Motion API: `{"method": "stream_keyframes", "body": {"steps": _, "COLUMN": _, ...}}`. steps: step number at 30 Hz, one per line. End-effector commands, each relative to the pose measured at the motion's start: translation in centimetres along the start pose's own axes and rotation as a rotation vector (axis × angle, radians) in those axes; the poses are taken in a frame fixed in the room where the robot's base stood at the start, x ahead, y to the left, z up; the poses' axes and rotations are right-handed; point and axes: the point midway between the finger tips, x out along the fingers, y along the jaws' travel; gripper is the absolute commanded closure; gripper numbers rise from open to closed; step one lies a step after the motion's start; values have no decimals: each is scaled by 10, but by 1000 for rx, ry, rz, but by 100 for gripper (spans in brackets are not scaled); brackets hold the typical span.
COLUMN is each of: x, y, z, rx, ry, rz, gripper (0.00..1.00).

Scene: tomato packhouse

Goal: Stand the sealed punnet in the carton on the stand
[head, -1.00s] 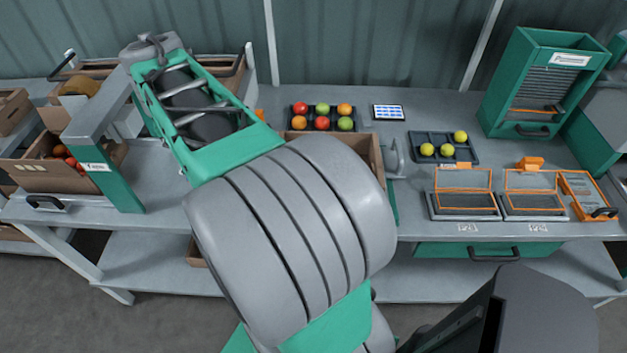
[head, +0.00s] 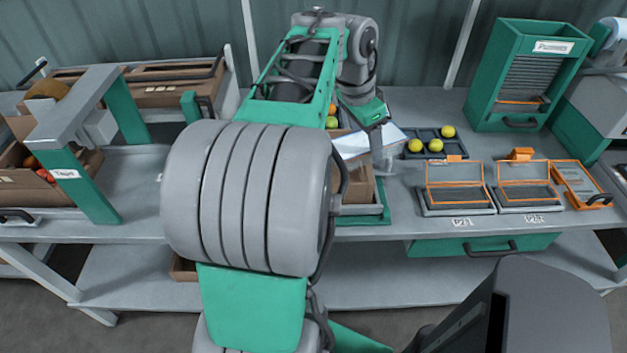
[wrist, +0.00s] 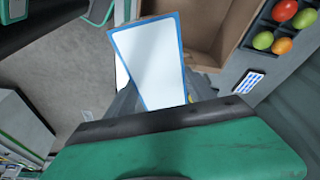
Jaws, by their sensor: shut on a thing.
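My gripper (head: 378,128) is shut on the sealed punnet (head: 368,141), which shows in the head view as a tilted pale face beside the carton's far right side. In the wrist view the punnet (wrist: 152,60) shows a white face with a blue border; its contents are hidden. The open brown carton (head: 357,188) sits on the green stand (head: 368,216), mostly behind my arm. In the wrist view the carton (wrist: 210,30) is right of and beyond the punnet, and its visible inside is bare. The punnet appears above it, not inside.
A black tray of yellow fruit (head: 433,143) lies right of the carton, with two orange-framed boxes (head: 455,188) nearer the edge. A green gate-like frame (head: 75,170) stands left.

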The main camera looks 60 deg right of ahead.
Motion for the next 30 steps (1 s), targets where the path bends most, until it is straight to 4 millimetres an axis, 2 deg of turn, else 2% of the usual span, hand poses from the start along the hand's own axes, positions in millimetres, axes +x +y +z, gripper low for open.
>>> {"method": "stream_keyframes", "body": {"steps": 2, "x": 2, "y": 4, "z": -4, "rx": 25, "ry": 1, "rz": 6, "gripper": 75}}
{"method": "stream_keyframes", "body": {"steps": 5, "x": 4, "y": 0, "z": -1, "rx": 30, "ry": 0, "rz": 8, "gripper": 75}}
{"method": "stream_keyframes", "body": {"steps": 11, "x": 13, "y": -30, "z": 26, "rx": 24, "ry": -1, "rz": 9, "gripper": 75}}
{"method": "stream_keyframes", "body": {"steps": 17, "x": 26, "y": -69, "z": 62, "rx": 22, "ry": -1, "rz": 9, "gripper": 75}}
{"method": "stream_keyframes", "body": {"steps": 21, "x": 53, "y": -87, "z": 83, "rx": 25, "ry": 0, "rz": 11, "gripper": 75}}
{"method": "stream_keyframes", "body": {"steps": 30, "x": 82, "y": -106, "z": 106, "rx": 28, "ry": 0, "rz": 10, "gripper": 75}}
